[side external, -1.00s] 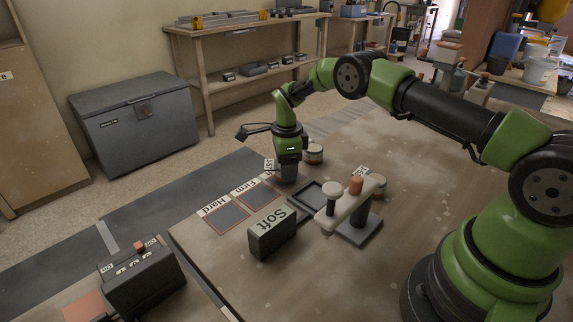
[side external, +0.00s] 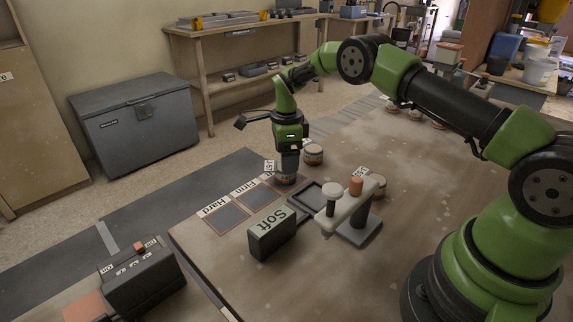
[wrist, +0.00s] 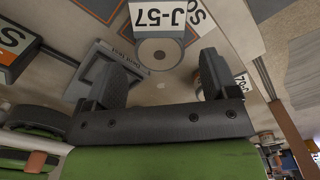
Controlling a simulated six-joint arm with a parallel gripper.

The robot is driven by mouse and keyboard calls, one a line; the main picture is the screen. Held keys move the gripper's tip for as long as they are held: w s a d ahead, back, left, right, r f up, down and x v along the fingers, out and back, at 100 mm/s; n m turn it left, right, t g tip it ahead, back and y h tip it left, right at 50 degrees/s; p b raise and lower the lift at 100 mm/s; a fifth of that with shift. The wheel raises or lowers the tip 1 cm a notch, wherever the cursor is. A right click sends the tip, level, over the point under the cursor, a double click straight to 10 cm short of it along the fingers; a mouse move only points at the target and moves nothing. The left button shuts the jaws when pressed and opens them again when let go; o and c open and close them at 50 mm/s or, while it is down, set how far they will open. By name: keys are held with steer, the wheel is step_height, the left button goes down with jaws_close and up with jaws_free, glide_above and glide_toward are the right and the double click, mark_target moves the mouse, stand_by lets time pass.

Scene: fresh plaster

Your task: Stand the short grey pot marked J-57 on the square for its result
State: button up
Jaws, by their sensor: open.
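The short grey pot (wrist: 160,53) stands upright below my gripper, its round top showing in the wrist view between and beyond the fingertips. Its white tag J-57 (wrist: 163,17) sticks out on one side. In the side view the pot (side external: 287,179) stands on the square at the far end of the row, past the Firm square (side external: 258,196) and the Hard square (side external: 227,216). My gripper (side external: 289,167) is directly above it, open, the fingers apart around empty space. That square's own label is mostly hidden by the tag; the wrist view shows its start, "So" (wrist: 196,12).
Another pot (side external: 313,154) stands just behind the gripper. A dark square tray (side external: 311,195), a tester stand (side external: 358,230) with a tagged pot behind it, and a block reading Soft (side external: 272,235) stand nearer. The table to the right is mostly clear.

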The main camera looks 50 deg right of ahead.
step_height(320, 180, up, 17)
steer(key=s+a+n+t, duration=0.1)
steer(key=s+a+n, duration=0.1)
steer(key=n, duration=0.1)
steer(key=s+a+r+n+t, duration=0.2)
steer(key=s+a+r+n, duration=0.1)
steer(key=s+r+n, duration=0.5)
steer(key=s+a+n+t+y, duration=0.1)
steer(key=s+a+n+t, duration=0.1)
steer(key=s+n, duration=0.3)
steer(key=s+a+r+n+t+y, duration=0.1)
steer(key=s+n, duration=0.4)
steer(key=s, duration=0.9)
steer(key=shift+a+r+t, duration=0.15)
steer(key=shift+a+t, duration=0.3)
steer(key=shift+t, duration=0.15)
